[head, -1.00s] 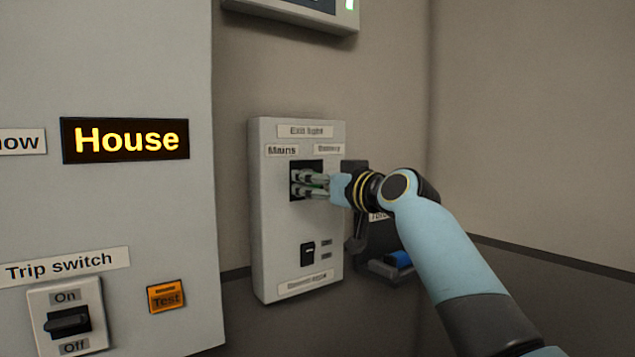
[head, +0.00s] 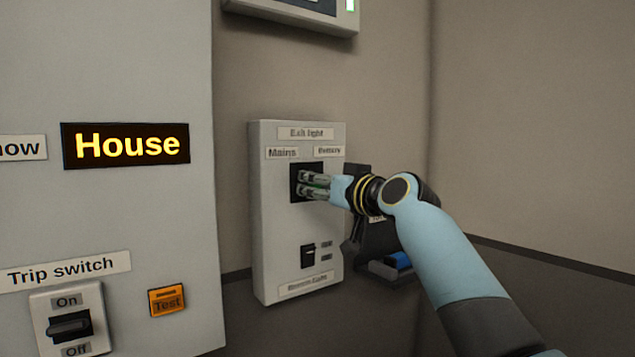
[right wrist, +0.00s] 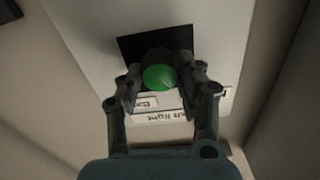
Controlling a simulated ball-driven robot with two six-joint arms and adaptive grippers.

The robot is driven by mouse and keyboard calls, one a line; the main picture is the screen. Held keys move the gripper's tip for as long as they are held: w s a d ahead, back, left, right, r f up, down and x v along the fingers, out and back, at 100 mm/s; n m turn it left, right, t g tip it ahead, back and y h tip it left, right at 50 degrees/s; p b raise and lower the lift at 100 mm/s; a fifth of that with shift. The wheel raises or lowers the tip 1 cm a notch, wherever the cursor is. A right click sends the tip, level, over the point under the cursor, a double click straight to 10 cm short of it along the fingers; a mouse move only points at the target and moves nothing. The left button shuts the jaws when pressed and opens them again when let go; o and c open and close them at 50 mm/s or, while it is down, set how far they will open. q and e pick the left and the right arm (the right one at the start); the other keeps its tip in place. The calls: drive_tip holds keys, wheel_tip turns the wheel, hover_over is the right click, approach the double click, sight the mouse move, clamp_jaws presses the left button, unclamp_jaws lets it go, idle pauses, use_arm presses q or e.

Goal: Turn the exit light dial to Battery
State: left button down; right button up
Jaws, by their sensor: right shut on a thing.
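The exit light box (head: 268,225) is a pale panel on the wall, labelled "Exit light" at the top. A "Mains" label (head: 282,153) is on its upper left and a "Battery" label (head: 329,150) on its upper right. The dial sits on a dark square plate (head: 296,171) below these labels, mostly hidden by my fingers. In the right wrist view the dial (right wrist: 159,78) shows a round green face. My right gripper (head: 305,184) is shut on the dial, with a finger on each side; it also shows in the right wrist view (right wrist: 162,90). Which label the dial points to cannot be told. My left gripper is out of view.
A small black rocker switch (head: 308,256) is lower on the box. A dark holder with a blue item (head: 399,260) is behind my forearm. At left, a grey cabinet (head: 105,215) carries a "House" sign, a trip switch (head: 68,326) and an orange Test button (head: 167,301).

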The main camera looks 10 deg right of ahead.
drive_tip(key=shift+m+p, duration=4.45)
drive_tip(key=shift+m, duration=3.75)
drive_tip(key=shift+f, duration=0.1)
drive_tip(key=o, duration=1.1)
drive_tip(key=shift+o, duration=0.2)
drive_tip(key=v, duration=1.2)
